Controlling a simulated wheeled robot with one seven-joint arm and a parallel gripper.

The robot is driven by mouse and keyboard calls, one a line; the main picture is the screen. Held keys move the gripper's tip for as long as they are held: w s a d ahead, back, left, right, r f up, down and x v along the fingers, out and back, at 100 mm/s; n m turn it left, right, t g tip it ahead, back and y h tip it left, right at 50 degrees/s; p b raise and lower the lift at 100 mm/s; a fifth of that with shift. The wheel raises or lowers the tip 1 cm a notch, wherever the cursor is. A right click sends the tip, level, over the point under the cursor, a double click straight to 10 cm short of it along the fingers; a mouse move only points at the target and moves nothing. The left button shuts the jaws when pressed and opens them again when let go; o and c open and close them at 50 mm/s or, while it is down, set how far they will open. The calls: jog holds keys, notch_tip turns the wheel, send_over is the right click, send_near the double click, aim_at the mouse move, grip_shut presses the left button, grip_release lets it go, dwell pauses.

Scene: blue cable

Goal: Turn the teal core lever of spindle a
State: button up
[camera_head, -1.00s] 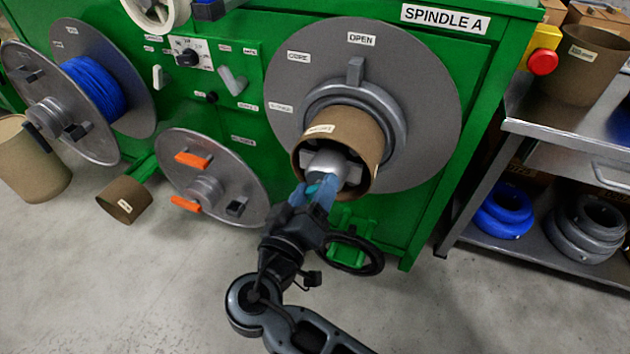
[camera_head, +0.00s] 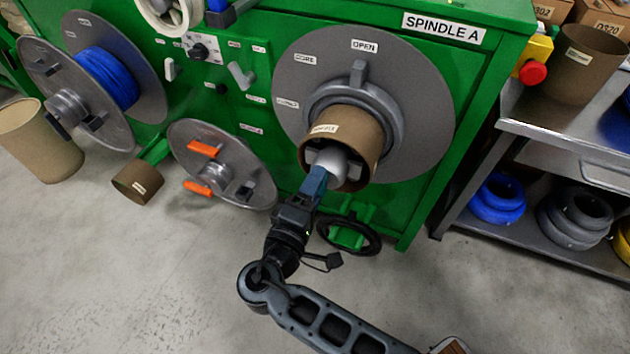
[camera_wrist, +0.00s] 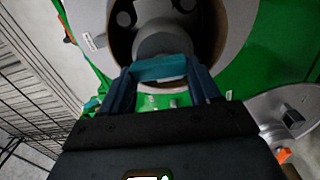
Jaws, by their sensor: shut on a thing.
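Spindle A's grey disc (camera_head: 420,110) is on the green machine's front, under the SPINDLE A sign. A brown cardboard core (camera_head: 362,130) sits around its grey hub (camera_head: 328,158). My gripper (camera_head: 318,172) reaches up to the front of the hub from below. In the wrist view, the teal core lever (camera_wrist: 158,68) lies crosswise between my gripper's two blue fingers (camera_wrist: 160,80), which are shut on it. In the head view, the fingers hide the lever.
A smaller disc with orange handles (camera_head: 204,148) is left of my gripper. A metal cart (camera_head: 560,128) stands at the right. The floor in front is clear.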

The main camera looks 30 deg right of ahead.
jog(key=shift+n, duration=0.4)
jog(key=o, duration=1.1)
jog(key=shift+c, duration=0.2)
jog(key=v, duration=0.7)
jog(key=shift+s+a, duration=0.25)
jog(key=shift+a, duration=0.05)
